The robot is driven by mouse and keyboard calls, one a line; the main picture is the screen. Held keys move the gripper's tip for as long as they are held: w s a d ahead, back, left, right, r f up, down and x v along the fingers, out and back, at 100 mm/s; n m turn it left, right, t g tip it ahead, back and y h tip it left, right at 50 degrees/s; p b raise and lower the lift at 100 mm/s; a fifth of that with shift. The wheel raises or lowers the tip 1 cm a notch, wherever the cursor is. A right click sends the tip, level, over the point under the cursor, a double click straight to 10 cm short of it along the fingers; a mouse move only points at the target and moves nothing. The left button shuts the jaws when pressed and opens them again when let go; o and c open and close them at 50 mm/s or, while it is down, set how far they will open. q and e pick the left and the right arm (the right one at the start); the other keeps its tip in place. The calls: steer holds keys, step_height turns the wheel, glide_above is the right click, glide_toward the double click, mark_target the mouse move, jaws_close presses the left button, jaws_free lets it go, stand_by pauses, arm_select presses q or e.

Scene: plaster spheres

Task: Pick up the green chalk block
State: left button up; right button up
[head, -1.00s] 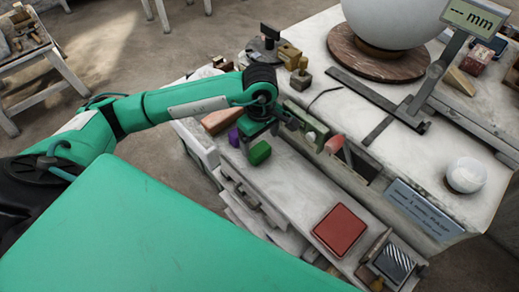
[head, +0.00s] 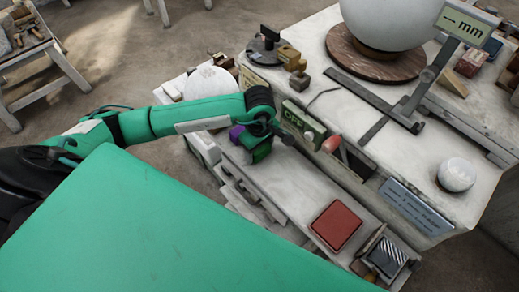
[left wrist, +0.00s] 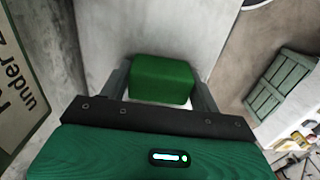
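The green chalk block (head: 262,151) sits on the pale lower ledge of the bench. In the left wrist view the green chalk block (left wrist: 161,80) lies between the two fingers of my left gripper (left wrist: 163,88). The fingers stand apart on either side of it, close to its sides; I see no clear squeeze. In the head view my left gripper (head: 264,138) is right over the block and partly covers it. My right gripper is not in view.
A purple block (head: 237,133) is close to the left of the green one. A red square block (head: 336,225) lies further along the ledge. A display box (head: 303,124) stands behind the gripper. A white ball (head: 457,175) and a large sphere (head: 390,22) are on the bench top.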

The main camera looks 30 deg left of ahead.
arm_select(q)
steer(key=c, duration=0.6)
steer(key=shift+w+r, duration=0.1)
steer(key=shift+r, duration=0.45)
step_height(320, 180, up, 19)
steer(key=b, duration=0.5)
